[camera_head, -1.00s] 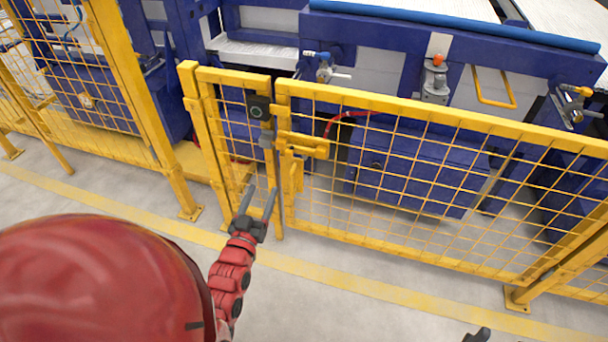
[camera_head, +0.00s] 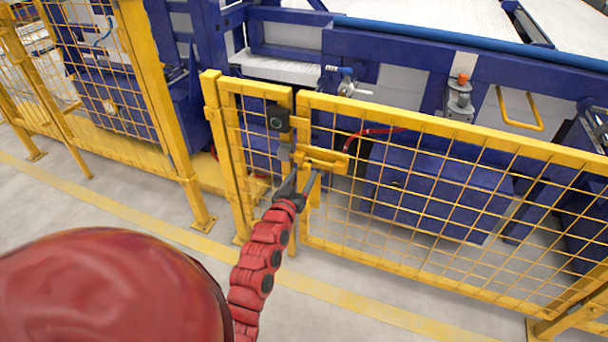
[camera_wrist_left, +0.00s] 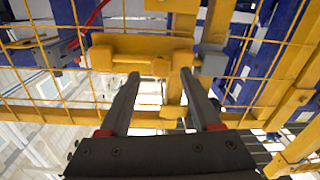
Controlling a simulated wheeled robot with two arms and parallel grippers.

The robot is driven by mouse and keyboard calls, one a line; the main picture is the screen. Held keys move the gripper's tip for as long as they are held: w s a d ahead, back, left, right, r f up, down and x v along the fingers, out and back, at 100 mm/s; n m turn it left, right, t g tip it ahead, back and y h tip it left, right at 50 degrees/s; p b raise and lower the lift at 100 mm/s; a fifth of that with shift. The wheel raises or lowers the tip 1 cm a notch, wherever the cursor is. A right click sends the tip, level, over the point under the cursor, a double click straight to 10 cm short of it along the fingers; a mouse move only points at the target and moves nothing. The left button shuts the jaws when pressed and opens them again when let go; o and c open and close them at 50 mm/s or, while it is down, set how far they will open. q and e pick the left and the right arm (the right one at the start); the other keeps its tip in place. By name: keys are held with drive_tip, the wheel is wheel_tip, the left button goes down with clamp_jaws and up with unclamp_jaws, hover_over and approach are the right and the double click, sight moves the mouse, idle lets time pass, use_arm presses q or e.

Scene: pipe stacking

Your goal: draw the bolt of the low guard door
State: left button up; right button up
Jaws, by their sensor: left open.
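The low guard door (camera_head: 450,130) is a yellow mesh panel with a yellow frame, and it stands shut against its post. Its yellow bolt (camera_head: 322,160) lies across the door's edge, below a black box on the post side. In the left wrist view the bolt (camera_wrist_left: 130,64) runs crosswise under a yellow plate, with a grey block (camera_wrist_left: 213,60) to its right. My left gripper (camera_head: 306,176) is open and empty just below the bolt. In the left wrist view its two fingers (camera_wrist_left: 158,82) point at the bolt and straddle its middle part, apparently short of it. My right gripper is out of view.
A black box (camera_head: 278,117) sits on the narrow yellow panel beside the door. Yellow fence posts (camera_head: 150,90) stand to the left. Behind the mesh are blue machinery (camera_head: 430,190) and a red hose (camera_head: 370,132).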

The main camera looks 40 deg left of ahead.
use_arm(q)
drive_tip(key=shift+x, duration=1.05)
clamp_jaws()
idle(0.7)
